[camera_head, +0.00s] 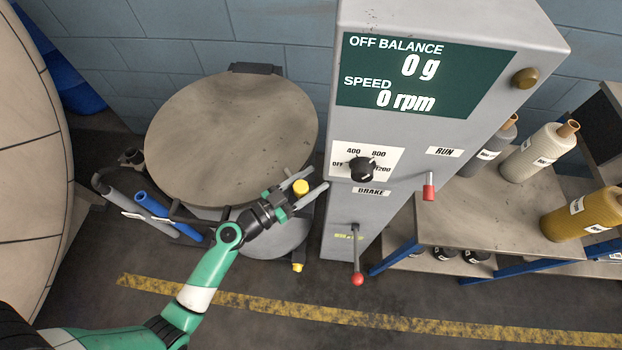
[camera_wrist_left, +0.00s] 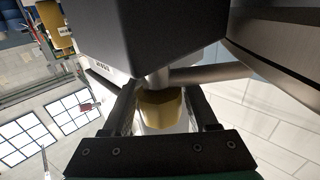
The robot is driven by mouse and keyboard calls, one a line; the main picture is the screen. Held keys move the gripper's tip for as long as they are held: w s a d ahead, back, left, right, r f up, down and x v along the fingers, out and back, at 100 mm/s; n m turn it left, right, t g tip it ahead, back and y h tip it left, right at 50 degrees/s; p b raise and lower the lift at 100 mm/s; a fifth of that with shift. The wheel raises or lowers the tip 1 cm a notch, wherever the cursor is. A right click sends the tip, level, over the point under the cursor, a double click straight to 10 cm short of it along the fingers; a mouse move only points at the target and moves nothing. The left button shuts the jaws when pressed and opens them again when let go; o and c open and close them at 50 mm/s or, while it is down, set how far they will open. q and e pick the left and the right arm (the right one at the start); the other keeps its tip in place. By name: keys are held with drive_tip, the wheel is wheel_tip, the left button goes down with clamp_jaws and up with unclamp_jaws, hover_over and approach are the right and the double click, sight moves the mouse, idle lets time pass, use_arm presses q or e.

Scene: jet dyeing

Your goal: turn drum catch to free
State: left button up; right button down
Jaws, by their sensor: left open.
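My left gripper (camera_head: 318,179) is open at the right side of the round drum, its fingers pointing up and right. A yellow knob (camera_head: 300,187), which looks like the drum catch, shows between the two fingers in the head view. The left wrist view also shows the yellow knob (camera_wrist_left: 160,108) between the open fingers, under a dark block. I cannot tell whether the fingers touch it. The drum's round beige lid (camera_head: 230,140) is down. My right gripper is in neither view.
A grey control cabinet (camera_head: 345,225) stands close right of the gripper, with a speed dial (camera_head: 361,169), a red-tipped run lever (camera_head: 429,190) and a red-ball brake lever (camera_head: 358,279). A bench (camera_head: 480,225) with bottles is farther right. A smaller yellow piece (camera_head: 298,267) sits low by the drum.

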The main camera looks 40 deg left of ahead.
use_arm(q)
clamp_jaws()
idle(1.4)
